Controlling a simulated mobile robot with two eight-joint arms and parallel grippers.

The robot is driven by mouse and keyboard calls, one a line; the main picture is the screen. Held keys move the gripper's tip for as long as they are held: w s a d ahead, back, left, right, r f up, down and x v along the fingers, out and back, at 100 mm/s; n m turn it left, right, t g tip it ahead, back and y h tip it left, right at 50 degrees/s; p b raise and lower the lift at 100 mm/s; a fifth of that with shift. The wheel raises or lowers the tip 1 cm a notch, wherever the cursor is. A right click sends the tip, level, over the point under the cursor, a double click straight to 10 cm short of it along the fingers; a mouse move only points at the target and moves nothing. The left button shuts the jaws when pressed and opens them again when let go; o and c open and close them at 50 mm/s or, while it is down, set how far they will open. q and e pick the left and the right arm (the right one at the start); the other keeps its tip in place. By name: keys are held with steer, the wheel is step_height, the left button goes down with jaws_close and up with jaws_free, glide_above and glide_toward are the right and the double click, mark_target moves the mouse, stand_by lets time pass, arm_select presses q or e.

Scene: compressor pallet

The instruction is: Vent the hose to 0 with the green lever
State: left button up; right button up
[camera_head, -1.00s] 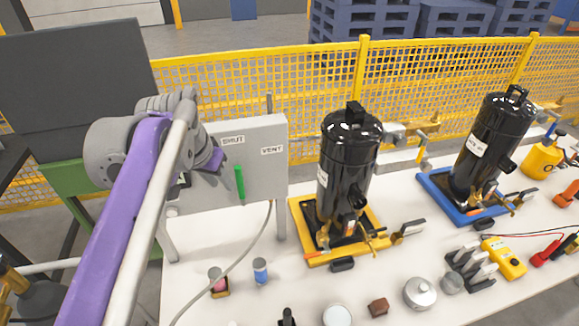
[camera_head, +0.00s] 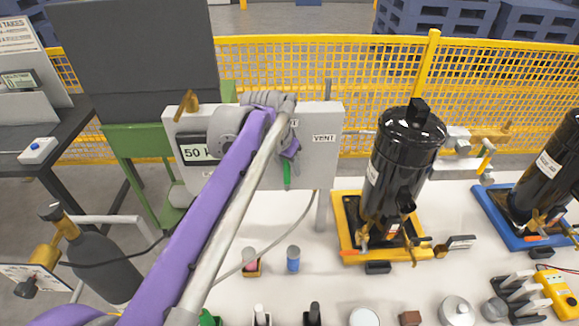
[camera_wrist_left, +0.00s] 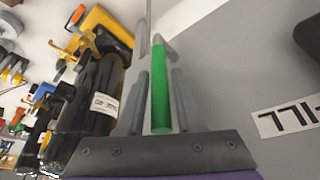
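The green lever (camera_head: 287,176) hangs down from the front of the grey panel (camera_head: 318,170). The panel bears a VENT label (camera_head: 324,138) to the lever's right, and a display (camera_head: 196,152) at left reading 50, its unit partly hidden by my arm. The SHUT label is mostly hidden behind my gripper. My left gripper (camera_head: 289,152) is at the lever's upper part. In the left wrist view the lever (camera_wrist_left: 159,90) stands between the two fingers, with a narrow gap showing on each side. The grey hose (camera_head: 290,226) curves down to the white table. My right gripper is out of view.
A black compressor (camera_head: 401,170) on a yellow tray (camera_head: 350,252) stands right of the panel. A gas cylinder (camera_head: 97,262) is at left. A yellow mesh fence (camera_head: 365,85) runs behind.

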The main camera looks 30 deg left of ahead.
arm_select(q)
steer(key=shift+w+f, duration=0.1)
steer(key=shift+f, duration=0.05)
jaws_close()
stand_by(1.4)
